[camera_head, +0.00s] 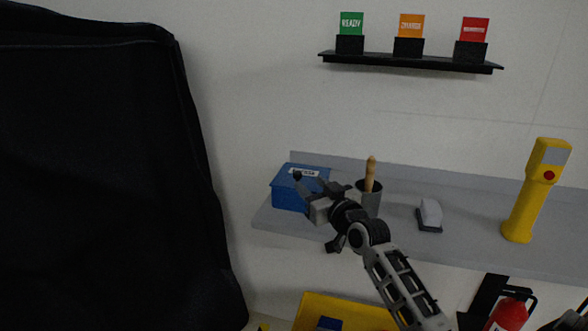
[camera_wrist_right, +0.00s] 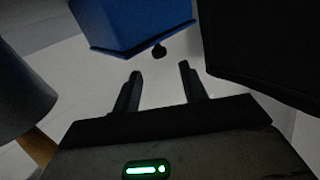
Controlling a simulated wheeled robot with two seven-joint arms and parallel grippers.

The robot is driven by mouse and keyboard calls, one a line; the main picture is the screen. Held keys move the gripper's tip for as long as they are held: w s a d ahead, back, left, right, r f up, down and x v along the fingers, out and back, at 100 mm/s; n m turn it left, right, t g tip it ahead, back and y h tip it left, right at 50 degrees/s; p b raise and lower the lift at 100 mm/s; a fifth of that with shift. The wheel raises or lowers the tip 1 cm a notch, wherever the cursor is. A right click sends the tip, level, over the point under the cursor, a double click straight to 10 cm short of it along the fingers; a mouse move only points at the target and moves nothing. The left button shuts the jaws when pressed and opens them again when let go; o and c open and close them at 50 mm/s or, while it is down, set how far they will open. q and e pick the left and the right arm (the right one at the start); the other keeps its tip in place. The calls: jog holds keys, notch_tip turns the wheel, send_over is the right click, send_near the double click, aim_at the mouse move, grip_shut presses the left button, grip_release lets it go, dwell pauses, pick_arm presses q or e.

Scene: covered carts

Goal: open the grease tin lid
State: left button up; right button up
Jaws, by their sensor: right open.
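The grease tin, a blue box (camera_head: 287,195) with a white label on its lid, stands at the left end of the grey shelf. In the right wrist view the blue tin (camera_wrist_right: 130,20) fills the upper middle, with a small black knob (camera_wrist_right: 159,51) at its lid edge. My right gripper (camera_head: 311,184) is in front of the tin in the head view and hides part of it. In the wrist view its two fingers (camera_wrist_right: 160,72) are apart and empty, the knob just beyond and between their tips. The lid looks closed. My left gripper is not in view.
A grey cup (camera_head: 371,199) with a wooden handle stands close right of the tin. A brush-like block (camera_head: 430,215) and a yellow post (camera_head: 527,200) stand farther right on the grey shelf (camera_head: 470,245). A large black cover (camera_head: 100,180) hangs at left.

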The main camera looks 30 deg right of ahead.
aim_at(299, 175)
jog(key=w, duration=0.9)
jog(key=shift+w+d, duration=0.15)
jog(key=shift+d, duration=0.2)
jog(key=shift+c, duration=0.3)
grip_shut()
